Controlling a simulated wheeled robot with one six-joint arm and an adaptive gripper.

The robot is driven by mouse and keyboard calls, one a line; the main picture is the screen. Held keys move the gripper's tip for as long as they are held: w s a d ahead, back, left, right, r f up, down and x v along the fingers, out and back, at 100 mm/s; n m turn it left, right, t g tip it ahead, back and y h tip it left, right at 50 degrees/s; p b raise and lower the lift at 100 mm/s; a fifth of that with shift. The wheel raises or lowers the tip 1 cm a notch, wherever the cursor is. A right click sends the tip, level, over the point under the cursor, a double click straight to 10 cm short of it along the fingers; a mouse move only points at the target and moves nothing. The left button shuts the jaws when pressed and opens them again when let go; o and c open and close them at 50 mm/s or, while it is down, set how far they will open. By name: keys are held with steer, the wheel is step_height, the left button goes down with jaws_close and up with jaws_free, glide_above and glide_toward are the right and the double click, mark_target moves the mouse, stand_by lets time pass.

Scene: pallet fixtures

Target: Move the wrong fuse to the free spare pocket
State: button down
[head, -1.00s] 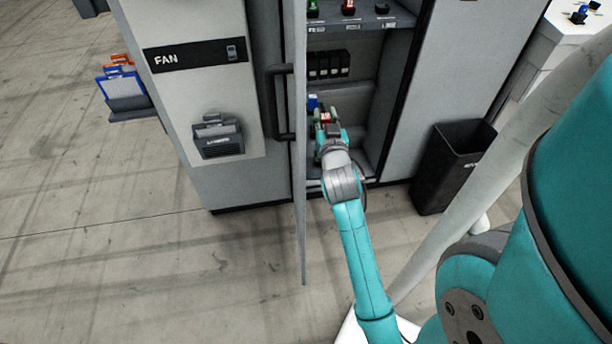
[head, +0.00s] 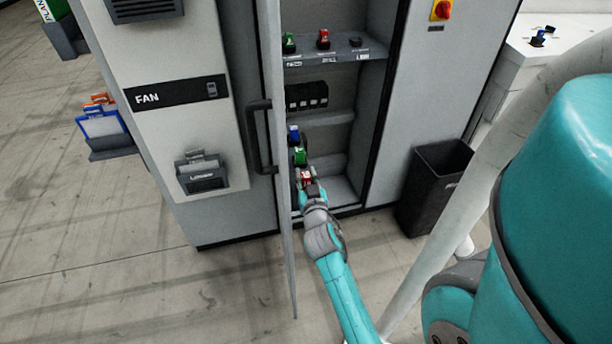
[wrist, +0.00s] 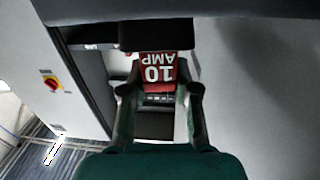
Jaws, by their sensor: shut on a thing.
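A red fuse (head: 306,177) is held between the fingers of my gripper (head: 308,185), low in the open cabinet. In the wrist view the red fuse (wrist: 158,72) reads "10 AMP", upside down, between the two fingers of my gripper (wrist: 158,90). A blue fuse (head: 293,133) and a green fuse (head: 300,155) stand in a line behind it in the head view. On the upper shelf (head: 335,56) are a green fuse (head: 289,44), a red fuse (head: 323,40) and a dark third place (head: 355,42); I cannot tell whether that place is empty.
The cabinet door (head: 276,160) stands open edge-on, just left of my gripper. A row of black breakers (head: 306,96) is mounted between the shelf and the lower fuses. A black bin (head: 433,185) stands right of the cabinet. The floor in front is clear.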

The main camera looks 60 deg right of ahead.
steer(key=shift+f, duration=0.1)
steer(key=c, duration=0.9)
jaws_free()
steer(key=shift+o, duration=0.2)
steer(key=v, duration=1.2)
